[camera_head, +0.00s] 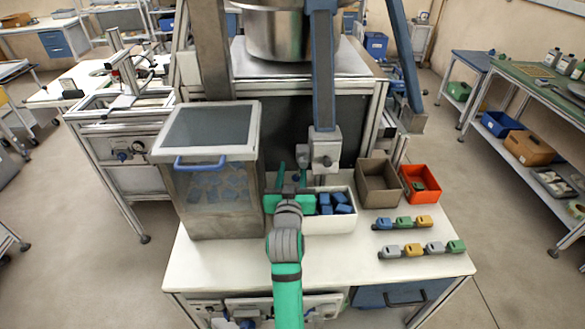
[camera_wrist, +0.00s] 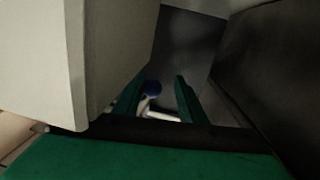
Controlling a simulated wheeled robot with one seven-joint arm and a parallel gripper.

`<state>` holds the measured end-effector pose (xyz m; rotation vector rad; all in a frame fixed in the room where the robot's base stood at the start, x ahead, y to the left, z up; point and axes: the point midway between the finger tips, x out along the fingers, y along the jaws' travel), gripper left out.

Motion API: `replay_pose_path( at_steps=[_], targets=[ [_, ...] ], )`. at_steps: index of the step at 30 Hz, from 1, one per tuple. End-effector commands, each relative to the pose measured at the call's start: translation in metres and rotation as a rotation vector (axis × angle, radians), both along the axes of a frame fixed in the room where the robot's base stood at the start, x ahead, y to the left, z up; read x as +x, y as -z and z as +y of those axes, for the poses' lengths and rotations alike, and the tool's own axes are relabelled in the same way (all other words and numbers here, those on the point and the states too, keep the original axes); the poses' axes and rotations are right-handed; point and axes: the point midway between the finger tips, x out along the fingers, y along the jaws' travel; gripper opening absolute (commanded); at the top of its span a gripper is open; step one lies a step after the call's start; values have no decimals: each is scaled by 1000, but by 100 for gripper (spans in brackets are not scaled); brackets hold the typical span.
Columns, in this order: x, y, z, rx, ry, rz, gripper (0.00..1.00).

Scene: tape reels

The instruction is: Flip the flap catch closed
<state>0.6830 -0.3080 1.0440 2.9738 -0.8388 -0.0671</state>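A small lever with a blue ball end, which may be the flap catch, shows between my fingers in the wrist view (camera_wrist: 152,87). In the head view a small blue spot (camera_head: 296,178) shows there too, left of the grey block (camera_head: 324,150) under the blue column. My gripper (camera_head: 292,162) has green fingers and is open; it also shows in the wrist view (camera_wrist: 161,82). The ball lies nearer the left finger; I cannot tell whether they touch. The flap itself is not clear, and my wrist hides part of this area.
A lidded clear bin (camera_head: 210,140) with a blue handle stands close left of my gripper. A white bin (camera_head: 333,225) with blue parts is just right. Brown (camera_head: 378,198) and orange (camera_head: 434,184) bins and rows of small coloured parts stand further right. The table front right (camera_head: 420,268) is clear.

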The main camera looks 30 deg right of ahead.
Motion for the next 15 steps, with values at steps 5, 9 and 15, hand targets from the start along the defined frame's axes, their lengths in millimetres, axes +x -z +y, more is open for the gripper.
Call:
replay_pose_path(
  at_steps=[5,9,15],
  targets=[
    [-28,0,18,-1,-2,1,37],
    [-50,-1,32,-1,-1,1,37],
    [-73,-3,45,-1,-1,-2,37]
  ],
)
